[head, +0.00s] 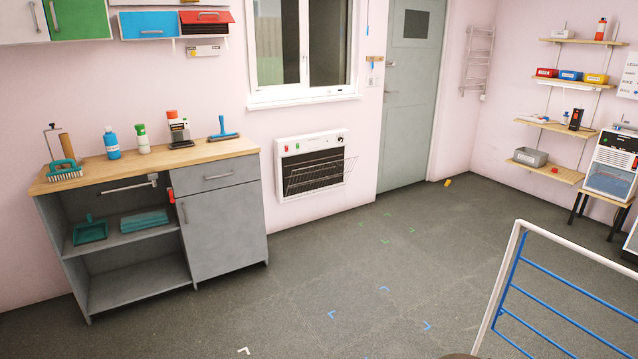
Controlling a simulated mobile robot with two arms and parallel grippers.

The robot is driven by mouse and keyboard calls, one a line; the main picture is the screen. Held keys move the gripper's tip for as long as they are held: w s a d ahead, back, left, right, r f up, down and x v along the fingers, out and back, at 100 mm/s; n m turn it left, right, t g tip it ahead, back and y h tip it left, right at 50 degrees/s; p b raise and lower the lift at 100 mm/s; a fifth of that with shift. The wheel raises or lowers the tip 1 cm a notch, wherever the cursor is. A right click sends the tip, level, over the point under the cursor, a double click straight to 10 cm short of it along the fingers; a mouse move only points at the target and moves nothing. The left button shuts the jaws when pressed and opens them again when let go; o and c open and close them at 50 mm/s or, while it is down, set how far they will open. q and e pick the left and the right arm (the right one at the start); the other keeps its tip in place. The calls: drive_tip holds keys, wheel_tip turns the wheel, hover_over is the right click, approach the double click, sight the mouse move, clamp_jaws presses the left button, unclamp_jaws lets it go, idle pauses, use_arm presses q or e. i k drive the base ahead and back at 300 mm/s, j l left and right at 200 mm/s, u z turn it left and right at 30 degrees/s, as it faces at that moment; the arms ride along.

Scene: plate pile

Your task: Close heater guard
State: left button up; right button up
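A white wall heater (288,148) hangs on the pink wall below the window in the head view. Neither of my grippers is in view.
A grey cabinet (225,222) with a wooden worktop stands left of the heater. A white frame with blue bars (560,291) stands at the lower right. A grey door (408,110) is right of the heater. The floor (340,270) before the heater is clear, with flat coloured corner marks.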

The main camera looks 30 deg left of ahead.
sight(338, 165)
drive_tip(key=i+j+u, duration=0.45)
drive_tip(key=j, duration=0.25)
drive_tip(key=i+j+u, duration=0.75)
drive_tip(key=i+u, duration=0.2)
drive_tip(key=i, duration=0.25)
drive_tip(key=i+l+z, duration=0.1)
drive_tip(key=i+z, duration=0.25)
drive_tip(key=i, duration=0.2)
drive_tip(key=i+z, duration=0.35)
drive_tip(key=i, duration=0.25)
drive_tip(key=i+j+z, duration=0.2)
drive_tip(key=i+z, duration=0.15)
drive_tip(key=i, duration=0.2)
